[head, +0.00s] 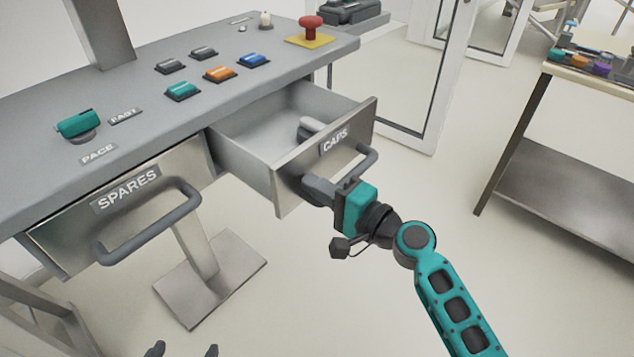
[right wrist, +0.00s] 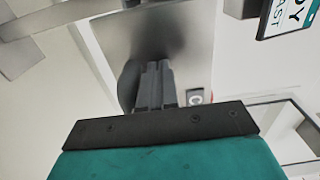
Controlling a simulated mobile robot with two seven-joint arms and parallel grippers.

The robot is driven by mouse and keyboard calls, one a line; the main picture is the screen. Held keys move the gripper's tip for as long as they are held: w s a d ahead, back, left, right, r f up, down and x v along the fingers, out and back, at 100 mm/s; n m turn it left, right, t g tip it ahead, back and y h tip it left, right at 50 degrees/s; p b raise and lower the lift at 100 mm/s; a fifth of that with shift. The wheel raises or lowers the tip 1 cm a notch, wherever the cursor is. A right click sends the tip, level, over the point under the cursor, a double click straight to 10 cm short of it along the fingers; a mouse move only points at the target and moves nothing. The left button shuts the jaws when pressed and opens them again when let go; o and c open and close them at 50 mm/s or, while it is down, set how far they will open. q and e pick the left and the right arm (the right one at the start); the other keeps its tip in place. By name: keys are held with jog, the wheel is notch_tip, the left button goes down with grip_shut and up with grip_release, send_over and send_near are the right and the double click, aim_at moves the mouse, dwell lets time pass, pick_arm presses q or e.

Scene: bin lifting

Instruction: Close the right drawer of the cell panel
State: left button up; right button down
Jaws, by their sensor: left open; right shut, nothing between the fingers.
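The right drawer (head: 288,170) of the cell panel, labelled CAPS, stands pulled out in the head view, its inside showing. Its metal front also fills the middle of the right wrist view (right wrist: 165,32). A dark bar handle (head: 367,160) is on this front, its left part hidden by my gripper. My right gripper (head: 308,186) is shut and empty, its fingertips at the drawer front near the handle's left end; I cannot tell if they touch. Its fingers also show in the right wrist view (right wrist: 154,85). My left gripper (head: 183,350) is open at the bottom edge, only its fingertips visible.
The left drawer (head: 75,222), labelled SPARES, looks shut, with a protruding handle (head: 150,232). The panel top (head: 140,72) carries coloured buttons, a teal knob (head: 78,123) and a red emergency button (head: 311,27). A side table (head: 590,75) stands right. A pale object (head: 312,126) lies in the open drawer.

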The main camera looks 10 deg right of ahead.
pick_arm(q)
jog(key=shift+d, duration=0.1)
pick_arm(e)
jog(key=shift+w+a, duration=0.1)
jog(key=b, duration=0.3)
send_near(249, 146)
jog(key=s+r, duration=0.2)
jog(key=s+a+r, duration=0.1)
jog(key=s+r, duration=0.1)
jog(key=shift+s+r, duration=0.15)
jog(key=shift+r, duration=0.15)
jog(key=b+x, duration=0.2)
jog(key=x, duration=0.5)
jog(key=shift+a, duration=0.15)
jog(key=shift+w+r, duration=0.25)
jog(key=shift+r, duration=0.05)
pick_arm(q)
jog(key=w, duration=0.1)
jog(key=w+d+f+h, duration=0.1)
jog(key=shift+w+f, duration=0.3)
jog(key=shift+w, duration=0.1)
pick_arm(e)
jog(key=shift+r, duration=0.15)
pick_arm(q)
jog(key=shift+s+f, duration=0.1)
